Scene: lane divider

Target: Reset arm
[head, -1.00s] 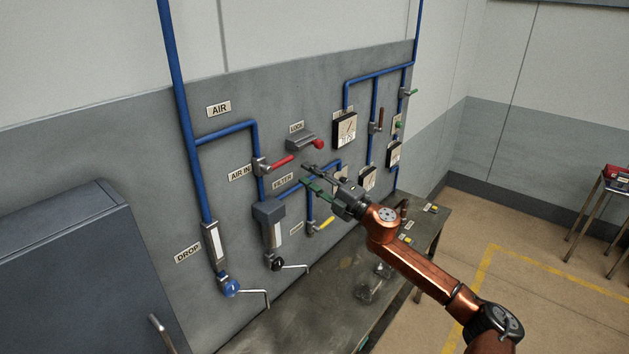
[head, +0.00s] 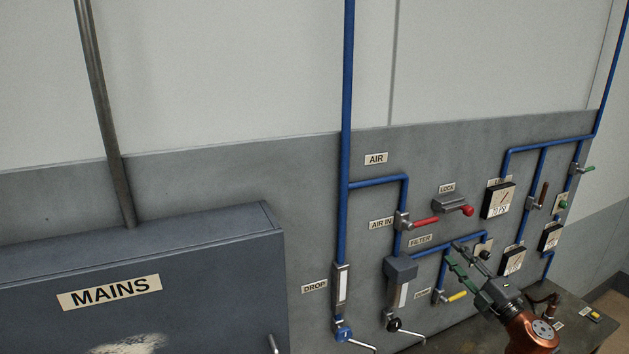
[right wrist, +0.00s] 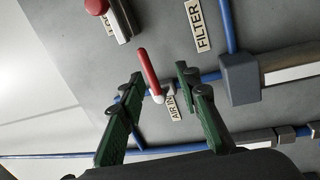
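My right gripper (head: 452,251) is open and empty, with its green-padded fingers spread apart. In the head view it is in front of the grey panel (head: 300,230), just right of the FILTER label (head: 420,240). In the right wrist view, the red AIR IN lever (right wrist: 149,70) shows between the open fingers (right wrist: 160,72). It is farther off, at the panel, and the fingers do not hold it. The copper-coloured link of my right arm (head: 530,330) runs off the bottom right. My left gripper is not in view.
A red-knobbed LOCK lever (head: 467,210), a yellow lever (head: 456,297), gauges (head: 497,201) and blue pipes (head: 345,120) stand out from the panel. The MAINS cabinet (head: 200,270) juts out at left. A bench (head: 575,320) is below the panel at right.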

